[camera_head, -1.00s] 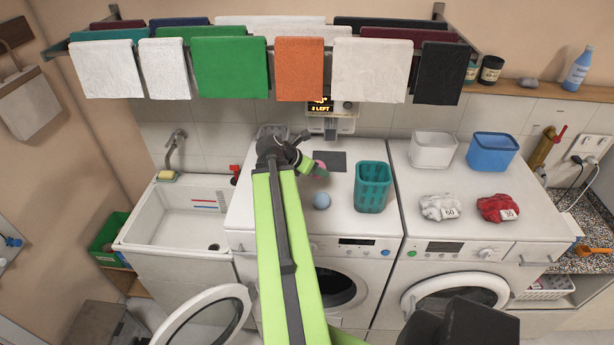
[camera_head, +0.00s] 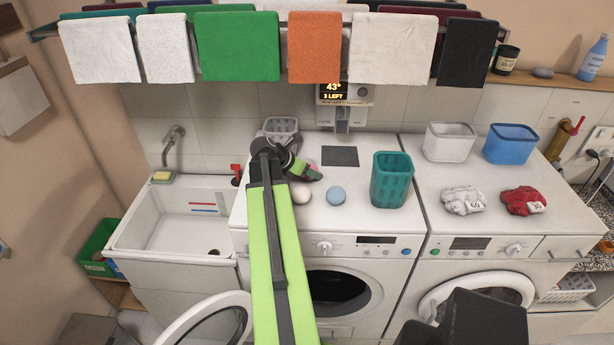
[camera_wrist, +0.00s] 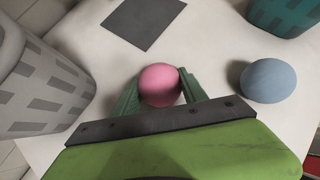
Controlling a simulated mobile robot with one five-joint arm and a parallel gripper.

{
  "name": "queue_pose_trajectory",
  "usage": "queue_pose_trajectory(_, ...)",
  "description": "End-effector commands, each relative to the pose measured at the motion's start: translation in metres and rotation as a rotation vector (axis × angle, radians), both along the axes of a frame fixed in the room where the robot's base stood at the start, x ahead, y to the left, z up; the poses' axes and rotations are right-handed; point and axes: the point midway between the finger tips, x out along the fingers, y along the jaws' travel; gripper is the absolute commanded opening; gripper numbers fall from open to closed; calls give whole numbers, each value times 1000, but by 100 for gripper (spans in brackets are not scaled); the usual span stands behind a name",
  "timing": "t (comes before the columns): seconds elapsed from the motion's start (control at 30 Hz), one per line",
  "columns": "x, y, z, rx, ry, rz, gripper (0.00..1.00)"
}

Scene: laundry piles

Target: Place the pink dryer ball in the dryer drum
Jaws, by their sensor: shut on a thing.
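The pink dryer ball (camera_wrist: 160,85) sits between the two green fingers of my gripper (camera_wrist: 159,92) in the wrist view. My gripper is shut on it. In the head view, my gripper (camera_head: 308,171) is over the back part of the left machine's top, and only a sliver of the pink ball (camera_head: 312,165) shows. I cannot tell how high the ball is above the top. The dark drum opening (camera_head: 340,288) is in that machine's front, partly hidden by my arm. Its round door (camera_head: 205,322) stands open to the left.
A blue ball (camera_head: 336,196) and a whitish ball (camera_head: 300,193) lie on the machine top. A teal basket (camera_head: 391,182) stands right of them, a grey basket (camera_head: 281,126) at the back. A sink (camera_head: 190,220) is left. The right machine holds two bins and bundled cloths.

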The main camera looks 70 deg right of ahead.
Motion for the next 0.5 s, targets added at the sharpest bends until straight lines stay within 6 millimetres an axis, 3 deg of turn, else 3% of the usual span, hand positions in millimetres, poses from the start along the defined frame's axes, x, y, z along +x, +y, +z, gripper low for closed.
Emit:
queue_pose_trajectory(0.27, 3, 2, -2, 1, -1, 5, 11)
queue_pose_trajectory(0.3, 3, 2, -1, 1, -1, 5, 52)
queue_pose_trajectory(0.43, 3, 2, -1, 1, -1, 5, 70)
queue_pose_trajectory(0.5, 3, 2, -1, 1, 0, 4, 72)
